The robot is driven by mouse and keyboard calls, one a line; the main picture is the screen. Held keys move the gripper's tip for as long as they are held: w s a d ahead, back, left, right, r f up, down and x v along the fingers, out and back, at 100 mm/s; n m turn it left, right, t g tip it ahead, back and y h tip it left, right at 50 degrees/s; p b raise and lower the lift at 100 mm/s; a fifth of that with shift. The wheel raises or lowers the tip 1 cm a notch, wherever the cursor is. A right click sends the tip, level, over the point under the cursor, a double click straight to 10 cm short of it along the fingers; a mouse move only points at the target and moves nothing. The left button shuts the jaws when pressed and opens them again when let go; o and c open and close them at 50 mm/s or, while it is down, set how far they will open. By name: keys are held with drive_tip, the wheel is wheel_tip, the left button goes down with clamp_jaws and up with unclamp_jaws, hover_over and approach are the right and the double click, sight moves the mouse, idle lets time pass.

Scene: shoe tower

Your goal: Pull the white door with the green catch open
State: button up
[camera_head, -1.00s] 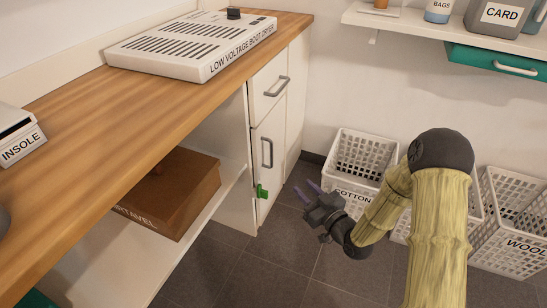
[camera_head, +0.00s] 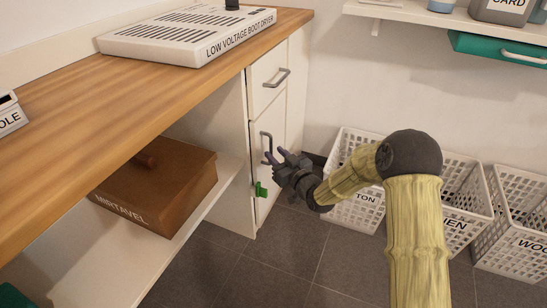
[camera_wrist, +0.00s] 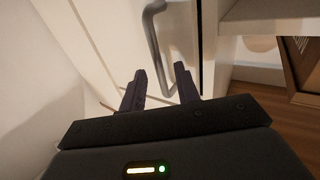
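The white door (camera_head: 261,157) is in the lower front of the cabinet under the counter and looks shut. Its grey bar handle (camera_head: 264,142) stands upright. The green catch (camera_head: 261,190) sits low on the door's left edge. My gripper (camera_head: 275,156) is open and empty, its fingertips close to the lower part of the handle. In the wrist view, the handle (camera_wrist: 153,30) runs down between my two open fingers (camera_wrist: 159,72). I cannot tell whether a finger touches it. The catch is not seen in the wrist view.
A white drawer (camera_head: 267,80) with its own handle is above the door. A brown box (camera_head: 160,185) lies on the open shelf to the left. White baskets (camera_head: 455,200) line the wall at right. Dark tiled floor (camera_head: 285,245) in front of the cabinet is clear.

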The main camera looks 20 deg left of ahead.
drive_tip(key=shift+x, duration=1.1)
clamp_jaws()
drive_tip(key=shift+d, duration=0.1)
